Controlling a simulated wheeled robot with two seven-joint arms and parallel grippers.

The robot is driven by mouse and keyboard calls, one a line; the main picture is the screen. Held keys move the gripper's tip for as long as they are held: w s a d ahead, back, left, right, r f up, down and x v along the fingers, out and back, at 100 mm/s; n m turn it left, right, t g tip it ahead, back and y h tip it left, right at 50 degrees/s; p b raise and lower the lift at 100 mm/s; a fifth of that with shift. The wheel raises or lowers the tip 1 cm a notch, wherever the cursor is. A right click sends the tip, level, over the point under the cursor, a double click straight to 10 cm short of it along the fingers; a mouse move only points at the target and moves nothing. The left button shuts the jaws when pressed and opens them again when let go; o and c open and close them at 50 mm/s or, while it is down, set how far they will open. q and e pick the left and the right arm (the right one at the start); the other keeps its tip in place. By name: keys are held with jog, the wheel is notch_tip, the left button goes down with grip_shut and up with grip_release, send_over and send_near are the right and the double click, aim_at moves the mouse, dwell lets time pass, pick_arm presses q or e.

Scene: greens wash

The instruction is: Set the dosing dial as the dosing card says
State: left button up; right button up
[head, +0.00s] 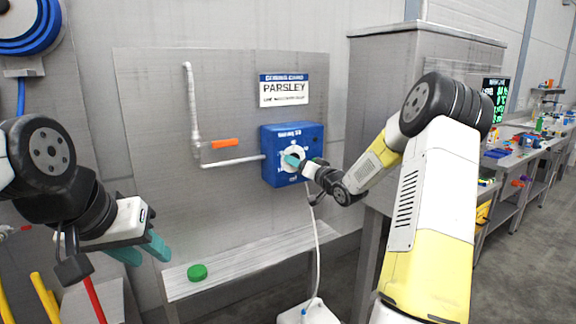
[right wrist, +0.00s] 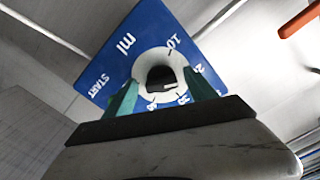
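The blue dosing box (head: 270,140) is fixed to the grey wall panel, with a round white dosing dial (head: 283,166) on its front. My right gripper (head: 296,161) is at the dial. In the right wrist view its two teal fingers (right wrist: 162,90) stand on either side of the white dial (right wrist: 147,62); whether they press on it I cannot tell. The blue face (right wrist: 120,62) reads START, ml and 10, with further numbers partly hidden by the fingers. The dosing card (head: 284,90) above reads PARSLEY; its small bottom line is unreadable. My left gripper (head: 141,251) is open and empty at lower left.
A green round piece (head: 197,272) lies on the ledge (head: 240,262) below the panel. A pipe with an orange lever (head: 225,143) runs left of the box. A white hose (head: 316,240) hangs down to a white container (head: 308,313). A grey cabinet (head: 425,60) stands at right.

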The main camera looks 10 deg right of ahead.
jog(key=v, duration=0.8)
jog(key=shift+r, duration=0.1)
jog(key=s+a+n+g+h, duration=0.1)
jog(key=s+a+g, duration=0.2)
jog(key=s, duration=0.9)
jog(key=s+a+r+g+h, duration=0.1)
jog(key=s+a+g, duration=0.3)
jog(key=s, duration=0.8)
jog(key=s+a+r+n+g+h, duration=0.1)
jog(key=s+a+g+h, duration=0.1)
jog(key=s, duration=1)
jog(key=shift+s+a+n+g, duration=0.3)
jog(key=shift+a+g, duration=0.4)
jog(key=shift+g, duration=0.2)
